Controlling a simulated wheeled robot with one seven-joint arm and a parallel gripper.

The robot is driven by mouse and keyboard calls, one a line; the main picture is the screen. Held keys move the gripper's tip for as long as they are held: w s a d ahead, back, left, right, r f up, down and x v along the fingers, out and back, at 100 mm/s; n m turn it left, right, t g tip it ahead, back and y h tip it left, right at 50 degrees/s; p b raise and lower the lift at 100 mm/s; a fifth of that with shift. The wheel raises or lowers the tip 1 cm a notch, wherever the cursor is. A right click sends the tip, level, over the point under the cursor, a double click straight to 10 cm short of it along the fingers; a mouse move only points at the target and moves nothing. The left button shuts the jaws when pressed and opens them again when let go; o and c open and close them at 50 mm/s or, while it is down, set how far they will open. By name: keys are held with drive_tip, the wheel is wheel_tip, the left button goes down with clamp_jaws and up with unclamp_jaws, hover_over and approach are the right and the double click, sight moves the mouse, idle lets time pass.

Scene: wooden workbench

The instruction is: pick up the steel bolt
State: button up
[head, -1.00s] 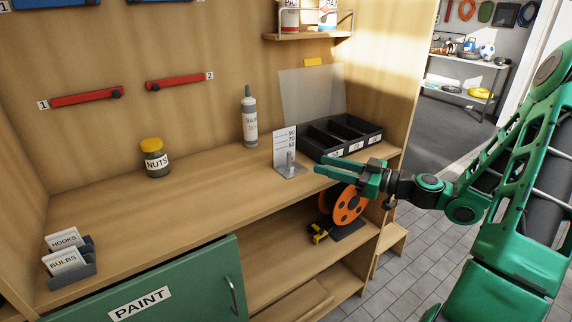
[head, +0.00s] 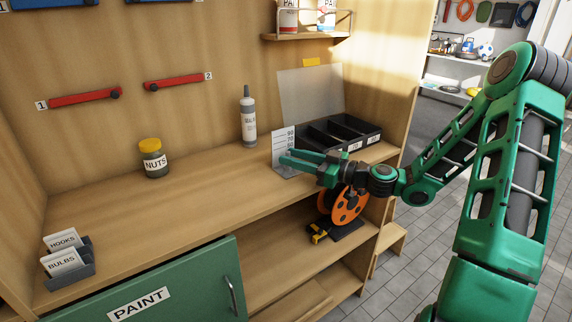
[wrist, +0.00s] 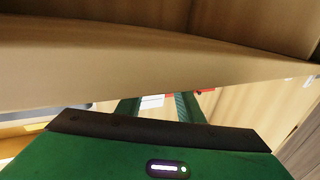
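A grey metal stand (head: 284,174) with a white numbered card (head: 279,146) stands on the bench near the black bins. The steel bolt stood upright on this stand a second ago. It is now hidden behind my gripper in the head view, and I cannot make it out in the wrist view. My green gripper (head: 284,159) is level, its fingertips at the stand, in front of the card. In the wrist view its two fingers (wrist: 160,105) are apart, with a white patch showing between them. I cannot tell whether the bolt is between the fingers.
A black bin tray (head: 343,134) stands just behind my gripper. A grey-tipped bottle (head: 248,120) and a nuts jar (head: 153,160) stand further left. An orange spool (head: 350,204) is on the shelf below. The front middle of the bench top (head: 170,215) is clear.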

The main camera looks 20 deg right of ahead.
clamp_jaws()
drive_tip(key=shift+r, duration=0.15)
